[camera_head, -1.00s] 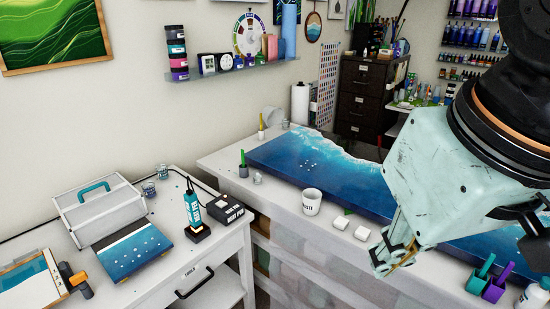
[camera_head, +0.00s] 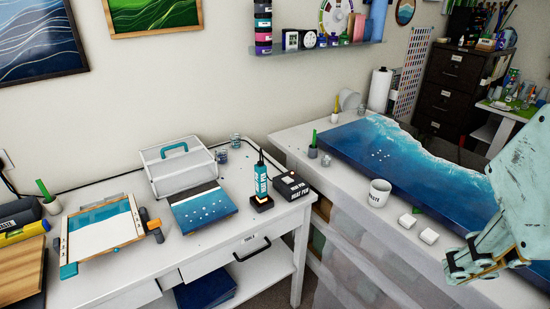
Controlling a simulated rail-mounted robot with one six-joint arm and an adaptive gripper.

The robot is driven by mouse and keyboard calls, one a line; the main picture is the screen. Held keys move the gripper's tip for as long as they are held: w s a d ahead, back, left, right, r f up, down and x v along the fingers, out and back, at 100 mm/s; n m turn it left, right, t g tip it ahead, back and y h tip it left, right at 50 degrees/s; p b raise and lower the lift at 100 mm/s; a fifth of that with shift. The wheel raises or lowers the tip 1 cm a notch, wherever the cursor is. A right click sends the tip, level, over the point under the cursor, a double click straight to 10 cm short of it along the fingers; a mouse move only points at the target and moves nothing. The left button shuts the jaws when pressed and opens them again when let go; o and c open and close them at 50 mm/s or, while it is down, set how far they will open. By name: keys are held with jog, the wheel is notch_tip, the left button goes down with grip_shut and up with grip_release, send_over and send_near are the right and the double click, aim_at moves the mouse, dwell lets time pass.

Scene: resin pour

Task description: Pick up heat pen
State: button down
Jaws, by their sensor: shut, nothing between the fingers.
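The heat pen (camera_head: 261,180) is a teal and dark cylinder with a label. It stands upright in a small black base near the right end of the white table (camera_head: 222,246). A black box (camera_head: 290,187) with white lettering sits right beside it. My gripper (camera_head: 452,272) is at the lower right, over the front edge of the bench with the blue resin panel. It is shut and empty, well to the right of the heat pen and apart from it.
A white case (camera_head: 177,167) with a teal handle and a blue resin board (camera_head: 203,206) lie left of the heat pen. A framed tray (camera_head: 100,230) is further left. On the bench stand a white cup (camera_head: 379,192) and small white blocks (camera_head: 428,236). A gap separates table and bench.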

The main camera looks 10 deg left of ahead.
jog(key=c, duration=3.5)
grip_release()
jog(key=o, duration=1.2)
